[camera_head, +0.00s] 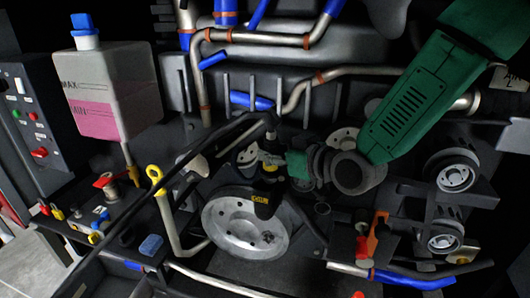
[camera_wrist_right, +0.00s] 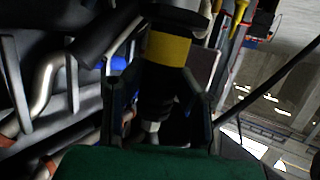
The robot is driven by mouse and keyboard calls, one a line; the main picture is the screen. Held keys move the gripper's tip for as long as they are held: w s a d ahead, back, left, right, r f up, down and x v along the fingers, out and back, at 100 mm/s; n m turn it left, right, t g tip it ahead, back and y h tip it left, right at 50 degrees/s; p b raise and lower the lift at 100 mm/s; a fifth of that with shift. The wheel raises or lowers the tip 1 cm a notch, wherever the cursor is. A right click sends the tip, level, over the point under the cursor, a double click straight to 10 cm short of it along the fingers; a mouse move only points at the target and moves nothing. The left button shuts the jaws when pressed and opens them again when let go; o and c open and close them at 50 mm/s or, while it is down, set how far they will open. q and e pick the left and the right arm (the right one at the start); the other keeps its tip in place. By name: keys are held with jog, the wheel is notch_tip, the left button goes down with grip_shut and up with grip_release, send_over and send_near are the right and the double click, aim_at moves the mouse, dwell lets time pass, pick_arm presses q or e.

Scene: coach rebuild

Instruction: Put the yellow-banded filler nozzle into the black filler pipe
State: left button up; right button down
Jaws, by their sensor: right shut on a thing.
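My right gripper (camera_head: 274,160), at the end of my green arm, is in the middle of the head view. In the right wrist view its dark fingers (camera_wrist_right: 158,105) are on both sides of the black filler nozzle with a yellow band (camera_wrist_right: 168,49). In the head view the gripper partly hides the nozzle. A black part with a yellow label (camera_head: 259,198) is just below the gripper, in front of a large silver pulley; I cannot tell for sure whether it is the filler pipe. Whether the nozzle touches it is unclear. My left gripper is not in view.
A long black hose (camera_head: 190,160) crosses from lower left to the gripper. A large silver pulley (camera_head: 228,232) stands below. A tank with pink fluid (camera_head: 98,121) and a yellow-ringed dipstick (camera_head: 155,174) are left. Copper-banded pipes (camera_head: 255,37) run behind; smaller pulleys (camera_head: 456,177) are right.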

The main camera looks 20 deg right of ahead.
aim_at(264, 172)
jog(key=shift+d, duration=0.4)
jog(key=shift+a, duration=0.8)
jog(key=shift+a+f, duration=0.15)
jog(key=shift+a, duration=0.4)
jog(key=shift+a+f+b, duration=0.15)
jog(key=shift+f+b, duration=0.05)
jog(key=shift+b, duration=0.2)
jog(key=shift+f, duration=0.2)
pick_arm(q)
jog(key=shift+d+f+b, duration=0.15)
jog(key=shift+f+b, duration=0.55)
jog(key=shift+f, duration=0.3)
pick_arm(e)
jog(key=shift+d+f, duration=0.25)
jog(key=shift+f, duration=0.5)
jog(key=shift+a, duration=0.1)
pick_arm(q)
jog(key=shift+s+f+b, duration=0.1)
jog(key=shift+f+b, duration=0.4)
pick_arm(e)
jog(key=shift+f, duration=0.6)
